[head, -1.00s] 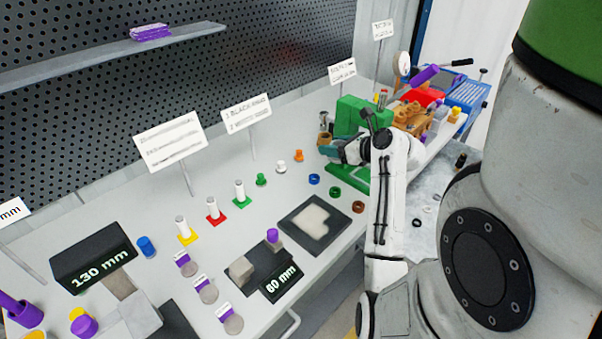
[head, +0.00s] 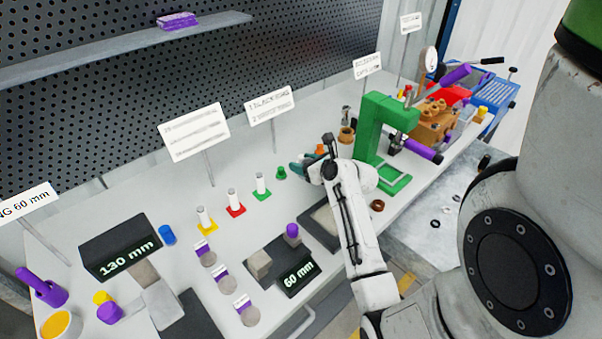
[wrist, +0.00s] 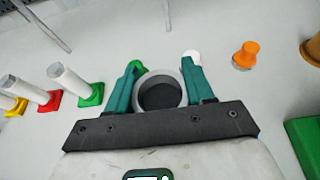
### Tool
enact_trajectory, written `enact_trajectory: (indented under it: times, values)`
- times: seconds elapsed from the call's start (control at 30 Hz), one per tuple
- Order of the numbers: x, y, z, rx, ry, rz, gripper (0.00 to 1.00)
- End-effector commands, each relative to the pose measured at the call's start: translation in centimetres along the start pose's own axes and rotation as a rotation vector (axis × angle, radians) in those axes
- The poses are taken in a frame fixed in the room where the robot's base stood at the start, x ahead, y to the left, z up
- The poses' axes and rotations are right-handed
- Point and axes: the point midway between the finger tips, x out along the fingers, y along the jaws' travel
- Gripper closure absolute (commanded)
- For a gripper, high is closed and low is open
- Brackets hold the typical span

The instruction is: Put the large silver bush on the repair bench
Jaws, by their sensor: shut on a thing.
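The large silver bush (wrist: 160,91) is a wide grey ring with a dark hollow centre. In the wrist view it sits between the teal fingers of my gripper (wrist: 163,84), which is shut on it. In the head view my gripper (head: 303,168) is over the long grey workbench (head: 225,248), left of the green press; the bush cannot be made out there. The pictures do not make clear which surface is the repair bench.
The green press (head: 375,135) stands right of my arm, with the orange-brown pump block (head: 432,118) beyond it. White posts on coloured bases, including a green one (head: 261,186), stand to the left. An orange bush (wrist: 246,54) is right of my gripper.

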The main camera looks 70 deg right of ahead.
Motion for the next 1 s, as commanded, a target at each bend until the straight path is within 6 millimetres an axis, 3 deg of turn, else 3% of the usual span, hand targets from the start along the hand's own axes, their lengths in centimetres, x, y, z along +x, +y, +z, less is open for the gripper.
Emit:
enact_trajectory:
  times: [0.33, 0.73, 0.77, 1.0]
  values:
    - [2.0, 0.6, -3.2, 0.001, 0.001, -0.001, 0.84]
    - [2.2, 0.7, -3.7, -0.002, 0.0, 0.0, 0.84]
    - [2.2, 0.7, -3.8, -0.001, 0.001, 0.001, 0.47]
    - [2.2, 0.7, -3.7, -0.001, 0.0, 0.0, 0.24]
